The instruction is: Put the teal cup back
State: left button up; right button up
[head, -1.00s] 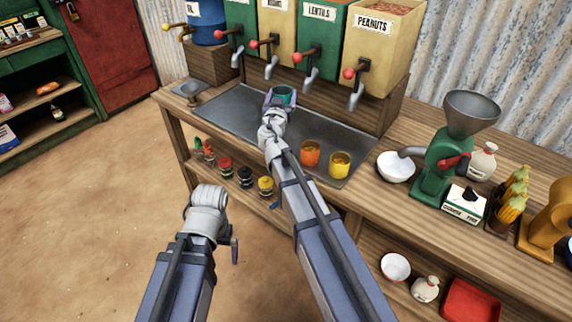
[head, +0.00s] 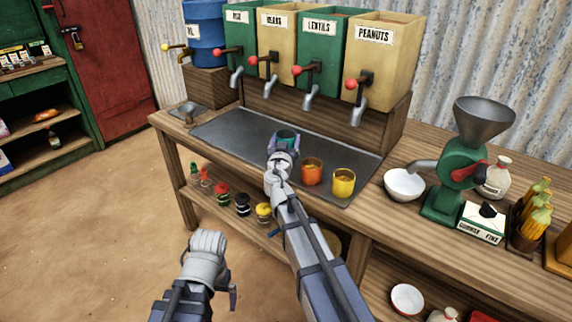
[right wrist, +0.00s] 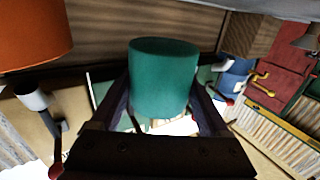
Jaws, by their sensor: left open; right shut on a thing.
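The teal cup (head: 287,138) is upright in my right gripper (head: 283,147), over the dark metal tray (head: 232,127) below the dispensers. The right wrist view shows the cup (right wrist: 162,78) between the two fingers, which are shut on it. I cannot tell whether its base touches the tray. An orange cup (head: 312,170) and a yellow cup (head: 343,182) stand on the tray to its right, both with something inside. The orange cup (right wrist: 32,35) also shows in the right wrist view. My left gripper (head: 232,291) is open and empty, low in front of the counter.
Dispenser taps with red knobs (head: 298,70) hang behind the tray. A white bowl (head: 404,186) and a green grinder (head: 455,180) stand to the right on the counter. Several small jars (head: 242,204) sit on the shelf below. The tray's left part is clear.

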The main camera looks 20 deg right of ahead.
jog(key=shift+f+b, duration=2.65)
jog(key=shift+f, duration=0.6)
jog(key=shift+f, duration=0.2)
jog(key=o, duration=1.2)
jog(key=shift+r, duration=0.1)
jog(key=shift+r, duration=0.1)
jog(key=shift+s+a, duration=0.1)
jog(key=shift+s, duration=0.2)
jog(key=v, duration=1.1)
jog(key=shift+s, duration=0.15)
